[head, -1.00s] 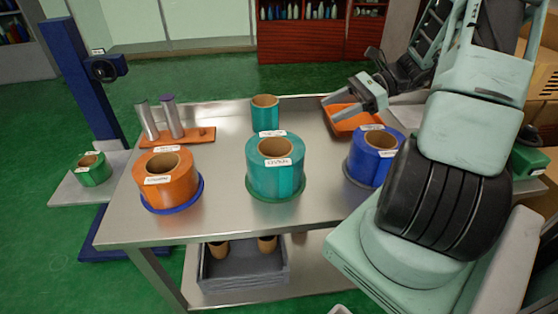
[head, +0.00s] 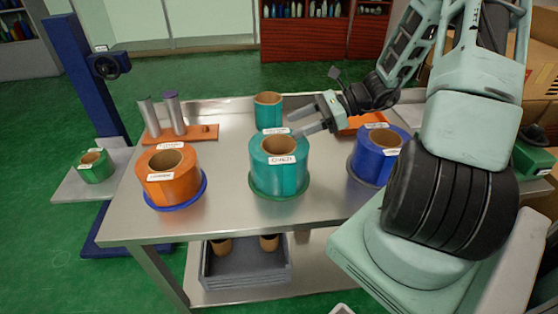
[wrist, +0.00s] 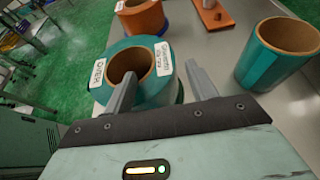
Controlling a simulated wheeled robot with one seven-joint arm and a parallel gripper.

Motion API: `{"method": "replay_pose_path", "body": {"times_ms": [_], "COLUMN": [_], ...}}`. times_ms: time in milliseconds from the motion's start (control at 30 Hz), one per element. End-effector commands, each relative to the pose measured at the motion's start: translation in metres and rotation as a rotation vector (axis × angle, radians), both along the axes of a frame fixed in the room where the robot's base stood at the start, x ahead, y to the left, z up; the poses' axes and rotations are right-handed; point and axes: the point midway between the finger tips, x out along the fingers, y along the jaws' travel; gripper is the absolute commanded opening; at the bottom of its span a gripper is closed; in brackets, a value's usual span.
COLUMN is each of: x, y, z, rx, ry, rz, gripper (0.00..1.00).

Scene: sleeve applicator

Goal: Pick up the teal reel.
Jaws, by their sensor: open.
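A teal reel (head: 278,178) with white labels and a brown core stands upright on a green disc (head: 262,194) mid-table. It also shows in the wrist view (wrist: 152,95). A second, narrower teal reel (head: 267,112) without a visible label stands behind it, and on the right in the wrist view (wrist: 268,72). My gripper (head: 299,124) is open and empty, above and just right of the labelled reel's back edge in the head view.
An orange reel (head: 172,187) on a blue disc stands left, a blue reel (head: 372,165) right. An orange holder (head: 185,134) with two grey posts is at back left, an orange tray (head: 362,121) at back right. A green reel (head: 95,167) sits on a separate stand.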

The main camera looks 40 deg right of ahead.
Motion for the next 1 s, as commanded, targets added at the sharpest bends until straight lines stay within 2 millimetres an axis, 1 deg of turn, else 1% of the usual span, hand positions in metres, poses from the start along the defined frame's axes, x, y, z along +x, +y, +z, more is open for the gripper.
{"method": "replay_pose_path", "body": {"times_ms": [100,200,300,400,600,633,667,700,767,800,833,1000], "x": [0.009,0.018,0.023,0.026,0.026,0.026,0.026,0.026,0.026,0.026,0.026,0.025], "y": [0.016,0.028,0.035,0.039,0.039,0.039,0.039,0.039,0.038,0.038,0.038,0.038], "z": [-0.008,-0.014,-0.017,-0.019,-0.019,-0.019,-0.019,-0.019,-0.019,-0.019,-0.019,-0.021], "rx": [0.003,0.003,0.001,0.0,0.0,0.0,0.0,0.0,-0.001,-0.001,-0.002,-0.003], "ry": [0.001,0.001,0.0,0.001,0.0,0.0,0.0,0.0,0.001,0.001,0.001,0.004], "rz": [0.004,0.003,0.002,0.002,0.001,0.001,0.001,0.001,0.0,0.0,0.0,0.001], "gripper": [0.57,0.57,0.57,0.57,0.57,0.51,0.43,0.32,0.15,0.04,0.0,0.0]}}
